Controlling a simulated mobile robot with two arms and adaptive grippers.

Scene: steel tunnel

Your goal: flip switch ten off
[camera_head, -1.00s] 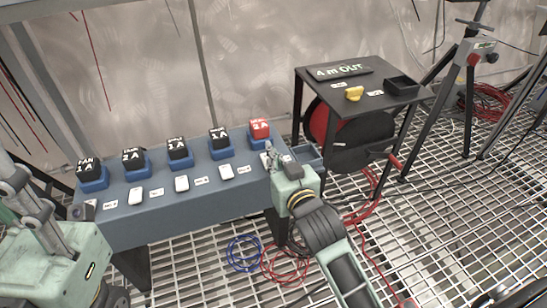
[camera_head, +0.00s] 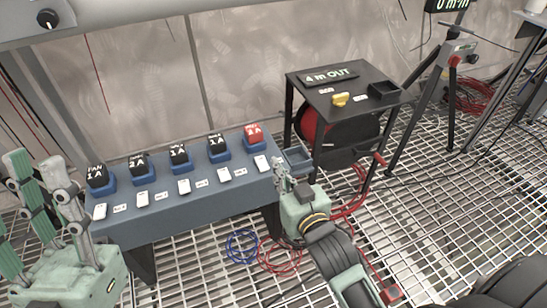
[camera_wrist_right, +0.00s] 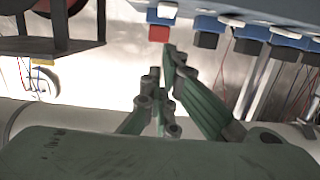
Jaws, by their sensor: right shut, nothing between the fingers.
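A row of small white switches runs along a blue-grey bench (camera_head: 200,205), each with a small label too small to read. I cannot tell which is ten. The rightmost white switch (camera_head: 262,163) lies in front of the red block (camera_head: 253,134). My right gripper (camera_head: 279,167) is shut and empty, its tips just right of that switch at the bench's right end; I cannot tell if they touch anything. Its closed fingers (camera_wrist_right: 168,72) also show in the right wrist view, near the red block (camera_wrist_right: 159,32). My left gripper (camera_head: 35,165) is open and empty at the left.
Black blocks on blue bases, such as the second one (camera_head: 139,164), stand behind the switches. A black stand (camera_head: 318,98) with a cable reel and a yellow knob (camera_head: 341,99) is to the right. Blue cable (camera_head: 242,246) and red cable lie on the grating floor.

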